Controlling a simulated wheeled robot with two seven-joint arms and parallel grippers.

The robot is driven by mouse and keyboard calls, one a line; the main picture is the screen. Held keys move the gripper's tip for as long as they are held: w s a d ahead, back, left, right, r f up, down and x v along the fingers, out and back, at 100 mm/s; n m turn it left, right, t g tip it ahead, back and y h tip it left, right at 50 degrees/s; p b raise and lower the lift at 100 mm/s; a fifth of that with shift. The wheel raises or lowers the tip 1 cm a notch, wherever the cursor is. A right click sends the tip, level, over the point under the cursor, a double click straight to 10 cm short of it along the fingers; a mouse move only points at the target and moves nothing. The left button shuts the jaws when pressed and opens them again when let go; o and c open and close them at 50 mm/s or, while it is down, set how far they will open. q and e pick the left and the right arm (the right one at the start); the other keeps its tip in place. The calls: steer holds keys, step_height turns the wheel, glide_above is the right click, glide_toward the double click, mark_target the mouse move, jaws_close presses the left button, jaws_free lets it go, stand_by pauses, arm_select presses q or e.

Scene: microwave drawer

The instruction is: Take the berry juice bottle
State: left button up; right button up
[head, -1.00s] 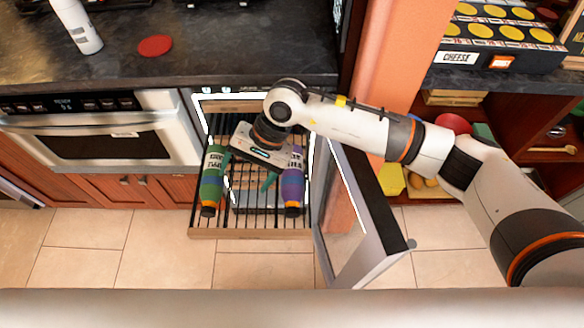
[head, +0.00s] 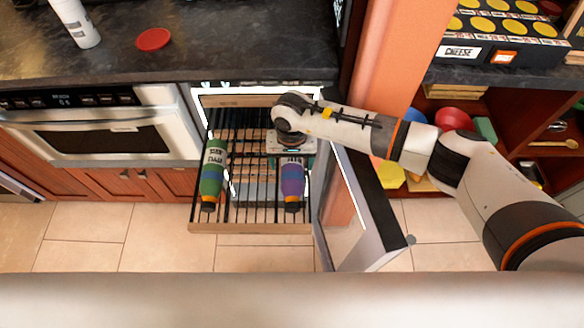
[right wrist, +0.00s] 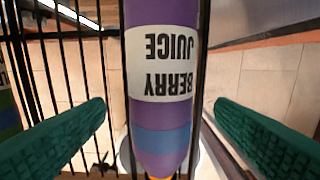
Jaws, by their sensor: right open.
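The berry juice bottle (head: 292,184) is purple with a blue band and lies on the right part of the pulled-out wire rack (head: 250,226). In the right wrist view the bottle (right wrist: 165,110) fills the middle, with its white label reading BERRY JUICE upside down. My right gripper (right wrist: 160,130) is open, with one green finger on each side of the bottle and visible gaps between. In the head view my right wrist covers the bottle's far end. My left gripper is not in view.
A green bottle (head: 213,175) lies on the left part of the same rack. An open glass door (head: 365,215) stands just right of the rack. The dark counter (head: 230,50) overhangs behind, holding a red disc (head: 153,39) and a white bottle (head: 75,22).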

steer(key=shift+w+f, duration=0.15)
steer(key=shift+f, duration=1.3)
steer(key=c, duration=1.3)
steer(key=shift+c, duration=0.3)
steer(key=shift+r, duration=0.1)
